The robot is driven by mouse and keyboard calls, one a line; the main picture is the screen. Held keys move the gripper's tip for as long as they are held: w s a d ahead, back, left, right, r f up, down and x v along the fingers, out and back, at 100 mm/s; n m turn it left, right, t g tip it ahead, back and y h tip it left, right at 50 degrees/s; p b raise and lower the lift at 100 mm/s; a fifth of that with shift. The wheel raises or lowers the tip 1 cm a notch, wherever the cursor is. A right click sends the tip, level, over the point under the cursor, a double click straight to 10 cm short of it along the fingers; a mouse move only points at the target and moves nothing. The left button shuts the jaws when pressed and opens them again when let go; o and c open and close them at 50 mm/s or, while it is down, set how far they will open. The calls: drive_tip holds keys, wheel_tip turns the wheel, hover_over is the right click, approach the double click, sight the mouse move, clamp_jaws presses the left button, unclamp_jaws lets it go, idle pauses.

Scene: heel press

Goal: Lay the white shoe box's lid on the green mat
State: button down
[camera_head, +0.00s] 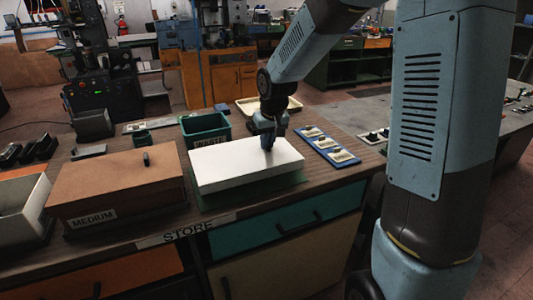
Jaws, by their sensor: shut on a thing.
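The white lid (243,166) is level, over the green mat (262,194), which shows along the lid's front and right edges. I cannot tell whether the lid touches the mat or is held slightly above it. My gripper (268,146) points down at the lid's top, right of its middle, and is shut on it, likely by a knob that the fingers hide. An open, pale box (37,208) without a lid stands at the far left, cut off by the frame edge.
A brown box (117,186) labelled MEDIUM, with a dark knob, stands left of the lid. A green bin (205,129) is behind it, with a pale tray (269,105) farther back. A blue board (328,146) with several small items lies close on the right.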

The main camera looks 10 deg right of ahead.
sight(267, 151)
drive_tip(key=shift+f, duration=2)
drive_tip(key=c, duration=1.2)
unclamp_jaws()
drive_tip(key=shift+o, duration=0.2)
